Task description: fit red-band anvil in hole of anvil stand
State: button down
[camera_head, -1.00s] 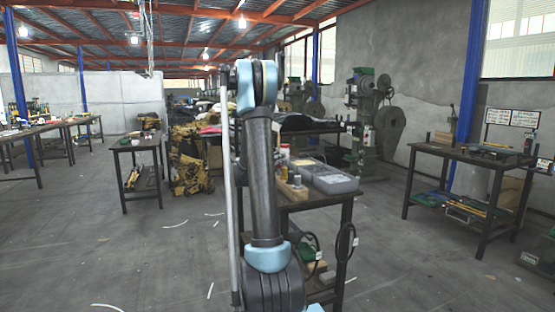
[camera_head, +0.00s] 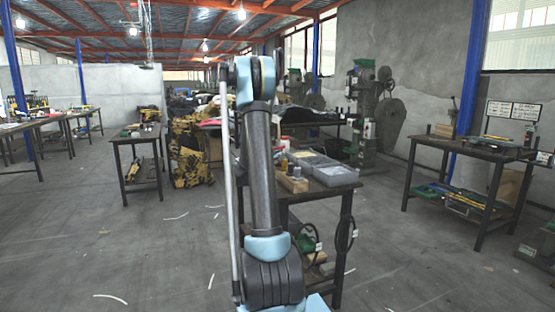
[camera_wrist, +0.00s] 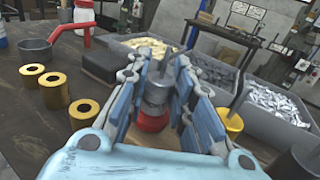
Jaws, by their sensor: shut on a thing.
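My gripper (camera_wrist: 166,62) has its two blue-grey fingers closed around a grey metal anvil (camera_wrist: 155,92) with a red band (camera_wrist: 152,121) low on it, in the wrist view. The fingers hide its sides, and I cannot tell whether its lower end touches anything. Part of a light wooden surface (camera_wrist: 138,136) shows below it. In the head view a wooden block (camera_head: 293,184) stands at the front of the bench; I cannot tell if it is the anvil stand. No hole is visible, and my gripper is hidden in the head view.
Several brass-coloured cylinders with holes (camera_wrist: 83,110) stand left on the dark bench (camera_wrist: 22,120). A yellow piece (camera_wrist: 232,124) is close right of the fingers.

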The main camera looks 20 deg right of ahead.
jog(key=c, duration=1.3)
grip_release()
notch_tip(320, 180, up, 12)
jog(key=shift+f, duration=0.25)
